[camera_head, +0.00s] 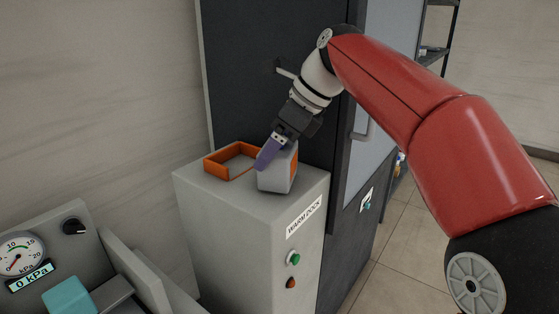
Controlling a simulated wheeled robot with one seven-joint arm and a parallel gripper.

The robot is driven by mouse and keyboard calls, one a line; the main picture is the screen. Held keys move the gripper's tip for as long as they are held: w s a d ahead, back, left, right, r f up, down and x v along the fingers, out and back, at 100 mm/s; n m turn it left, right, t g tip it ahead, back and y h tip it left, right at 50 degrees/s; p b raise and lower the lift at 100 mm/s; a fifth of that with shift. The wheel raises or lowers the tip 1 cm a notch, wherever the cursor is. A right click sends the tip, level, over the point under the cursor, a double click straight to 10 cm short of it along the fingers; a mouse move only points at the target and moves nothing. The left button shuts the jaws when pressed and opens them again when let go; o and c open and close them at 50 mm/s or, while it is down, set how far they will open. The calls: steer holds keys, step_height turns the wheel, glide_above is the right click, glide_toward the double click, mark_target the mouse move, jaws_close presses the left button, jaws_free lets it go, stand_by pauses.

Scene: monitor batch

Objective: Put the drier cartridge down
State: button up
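A light grey block with an orange patch on its right side (281,177), which looks like the drier cartridge, is upright on top of a grey cabinet (238,207). An orange U-shaped frame (211,167) lies on the cabinet top just left of the block, and its inside looks empty. My gripper (266,158) comes down from the upper right, with a purple finger across the block's upper left part. The finger hides some of the block. The second finger is not clearly seen, so the grip is unclear.
The cabinet front has a label, apparently "WARM DOCK" (304,216), a green button (293,258) and an orange-red knob (291,282). A dark tall cabinet (250,100) stands close behind. A gauge panel (62,245) is at lower left. Floor is clear at right.

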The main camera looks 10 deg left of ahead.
steer(key=shift+f, duration=0.1)
steer(key=shift+f, duration=0.15)
steer(key=o, duration=1.1)
steer(key=shift+o, duration=0.2)
